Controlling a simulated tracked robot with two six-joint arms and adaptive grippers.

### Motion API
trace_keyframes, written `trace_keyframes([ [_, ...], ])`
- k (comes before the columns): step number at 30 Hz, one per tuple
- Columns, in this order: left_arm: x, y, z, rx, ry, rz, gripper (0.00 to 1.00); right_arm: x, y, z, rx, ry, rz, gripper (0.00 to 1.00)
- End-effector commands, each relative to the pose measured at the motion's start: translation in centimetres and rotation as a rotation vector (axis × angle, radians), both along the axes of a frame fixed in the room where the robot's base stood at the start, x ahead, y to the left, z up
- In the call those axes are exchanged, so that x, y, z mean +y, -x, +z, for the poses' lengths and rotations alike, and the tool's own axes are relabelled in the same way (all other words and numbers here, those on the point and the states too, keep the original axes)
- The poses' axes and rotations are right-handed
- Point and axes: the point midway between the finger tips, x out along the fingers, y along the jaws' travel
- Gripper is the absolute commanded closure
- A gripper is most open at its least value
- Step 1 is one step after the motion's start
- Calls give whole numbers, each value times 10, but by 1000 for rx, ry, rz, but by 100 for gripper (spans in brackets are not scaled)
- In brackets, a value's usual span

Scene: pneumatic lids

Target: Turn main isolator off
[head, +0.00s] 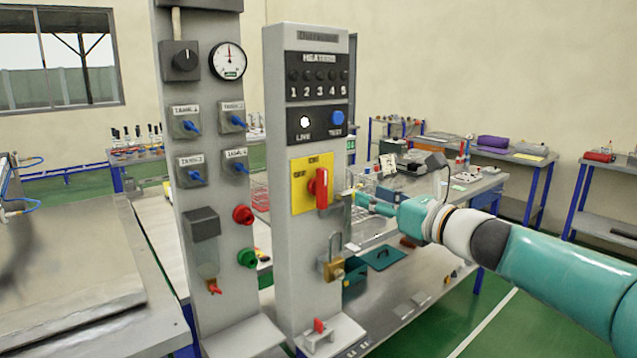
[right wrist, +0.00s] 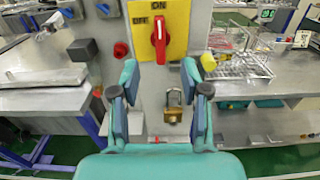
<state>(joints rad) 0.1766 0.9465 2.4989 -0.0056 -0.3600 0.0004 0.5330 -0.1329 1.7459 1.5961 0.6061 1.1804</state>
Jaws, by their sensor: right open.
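The main isolator is a yellow plate (head: 299,196) with a red rotary handle (head: 321,188) on the front of the grey right-hand column. In the right wrist view the handle (right wrist: 159,40) stands upright, with "ON" above it and "OFF" to its left on the yellow plate (right wrist: 178,37). My right gripper (head: 352,198) is beside the isolator, partly hidden by the column. In the right wrist view its open, empty fingers (right wrist: 160,72) are spread either side of the handle's lower end, apart from it. My left gripper is in neither view.
A brass padlock (head: 334,269) hangs below the isolator and shows between my fingers (right wrist: 173,106). A second column (head: 195,250) with valves and red and green buttons stands to the left. A bench (head: 420,262) with loose parts lies behind.

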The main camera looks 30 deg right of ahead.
Motion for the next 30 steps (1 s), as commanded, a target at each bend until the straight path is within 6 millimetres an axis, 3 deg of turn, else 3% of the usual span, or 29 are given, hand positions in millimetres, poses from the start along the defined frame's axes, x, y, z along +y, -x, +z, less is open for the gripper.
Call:
trace_keyframes([
  [18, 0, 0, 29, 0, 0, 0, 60, 11, -123, 0, 7, 3, 4, 54],
  [24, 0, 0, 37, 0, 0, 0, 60, 13, -149, 0, 6, 3, 2, 54],
  [30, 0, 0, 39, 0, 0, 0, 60, 14, -158, -2, 5, 4, 3, 54],
])
